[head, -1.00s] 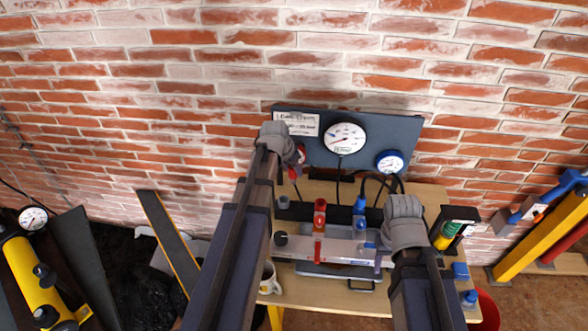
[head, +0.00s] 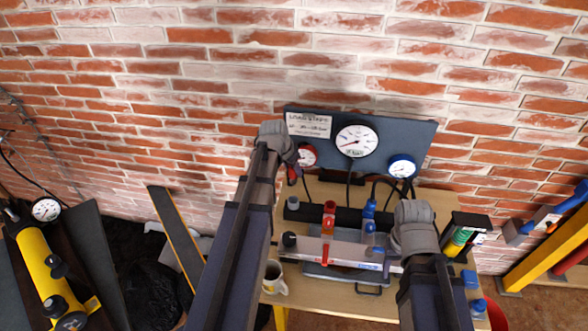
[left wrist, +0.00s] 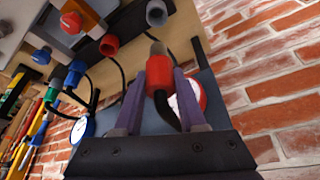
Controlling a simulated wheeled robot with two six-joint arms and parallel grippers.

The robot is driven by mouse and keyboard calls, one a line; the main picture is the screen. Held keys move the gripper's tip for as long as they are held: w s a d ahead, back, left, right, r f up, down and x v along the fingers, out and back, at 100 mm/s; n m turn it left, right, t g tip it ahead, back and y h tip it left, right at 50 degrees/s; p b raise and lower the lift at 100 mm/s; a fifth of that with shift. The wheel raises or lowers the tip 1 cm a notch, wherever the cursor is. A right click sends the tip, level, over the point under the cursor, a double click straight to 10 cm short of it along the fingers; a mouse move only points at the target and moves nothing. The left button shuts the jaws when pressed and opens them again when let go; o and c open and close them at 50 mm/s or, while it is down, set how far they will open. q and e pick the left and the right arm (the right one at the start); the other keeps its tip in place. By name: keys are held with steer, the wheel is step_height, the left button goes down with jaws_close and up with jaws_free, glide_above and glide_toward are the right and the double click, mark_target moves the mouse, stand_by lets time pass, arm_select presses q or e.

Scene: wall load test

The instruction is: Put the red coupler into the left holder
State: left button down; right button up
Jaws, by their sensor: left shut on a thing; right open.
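The red coupler (left wrist: 152,75), with a grey tip and a black hose, is held between the two fingers of my left gripper (left wrist: 148,82) in the left wrist view. In the head view my left gripper (head: 293,170) hangs in front of the panel's left side and mostly hides the coupler. A grey open-mouthed cup (head: 292,203), seemingly the left holder, stands on the table below it. In the left wrist view this cup (left wrist: 157,13) is just beyond the coupler's tip, apart from it. My right gripper (head: 394,258) is open over the bench's right side; its fingers are partly hidden.
A dark gauge panel (head: 425,135) stands at the back against the brick wall. A red fitting (head: 329,212) and a blue fitting (head: 369,208) rise from the bench fixture. A mug (head: 275,280) stands at the front left; a black bottle rack (head: 472,222) is at right.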

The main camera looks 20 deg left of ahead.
mark_target(291, 182)
arm_select(q)
steer(key=shift+f+b, duration=3.15)
steer(key=shift+f, duration=0.05)
steer(key=shift+f, duration=0.2)
steer(key=shift+f+b, duration=0.7)
steer(key=shift+b, duration=0.2)
steer(key=shift+f+b, duration=0.3)
steer(key=shift+f+b, duration=0.3)
steer(key=shift+f, duration=0.05)
steer(key=shift+f, duration=0.2)
steer(key=shift+f+b, duration=0.45)
steer(key=shift+b, duration=0.25)
steer(key=shift+f+b, duration=0.3)
steer(key=shift+f+b, duration=0.35)
